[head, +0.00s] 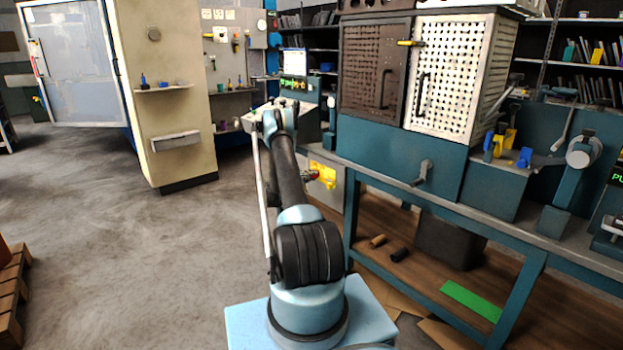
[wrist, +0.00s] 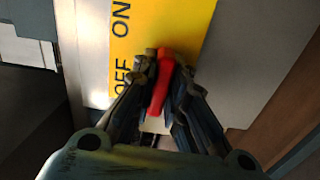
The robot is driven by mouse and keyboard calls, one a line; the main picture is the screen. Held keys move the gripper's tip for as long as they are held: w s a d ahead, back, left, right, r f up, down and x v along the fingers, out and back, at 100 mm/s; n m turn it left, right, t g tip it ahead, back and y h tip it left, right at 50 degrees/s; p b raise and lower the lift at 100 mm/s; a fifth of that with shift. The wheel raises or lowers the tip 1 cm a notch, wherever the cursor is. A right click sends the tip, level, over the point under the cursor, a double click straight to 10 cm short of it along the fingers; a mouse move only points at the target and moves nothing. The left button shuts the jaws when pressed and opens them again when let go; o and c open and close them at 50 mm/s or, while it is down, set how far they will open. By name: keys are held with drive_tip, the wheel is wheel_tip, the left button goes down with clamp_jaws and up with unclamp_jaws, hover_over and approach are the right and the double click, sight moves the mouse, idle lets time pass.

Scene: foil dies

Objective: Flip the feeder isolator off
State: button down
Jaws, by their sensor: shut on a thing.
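The feeder isolator has a yellow plate (wrist: 178,25) with the words ON and OFF printed sideways along its left side in the wrist view. Its red lever (wrist: 160,88) stands out in front of the plate. My gripper (wrist: 165,66) is shut on the red lever, one dark finger on each side. The lever's pivot is hidden, and I cannot tell for sure which position it is in. In the head view the yellow plate (head: 325,173) is on the left end of the bench, just right of my arm, with a bit of red beside it. My fingers are not clear there.
A teal workbench (head: 455,205) carries a cabinet with a brown door (head: 372,70) and a white perforated door (head: 450,75). A lower wooden shelf (head: 400,275) holds small items. A cream wall unit (head: 170,90) stands at left. The grey floor (head: 130,260) is open on the left.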

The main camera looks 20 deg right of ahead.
drive_tip(key=shift+w+a+f+n, duration=0.1)
drive_tip(key=shift+a+n, duration=0.1)
drive_tip(key=shift+n, duration=0.1)
drive_tip(key=c, duration=1.6)
unclamp_jaws()
drive_tip(key=shift+d, duration=0.1)
drive_tip(key=v, duration=1.2)
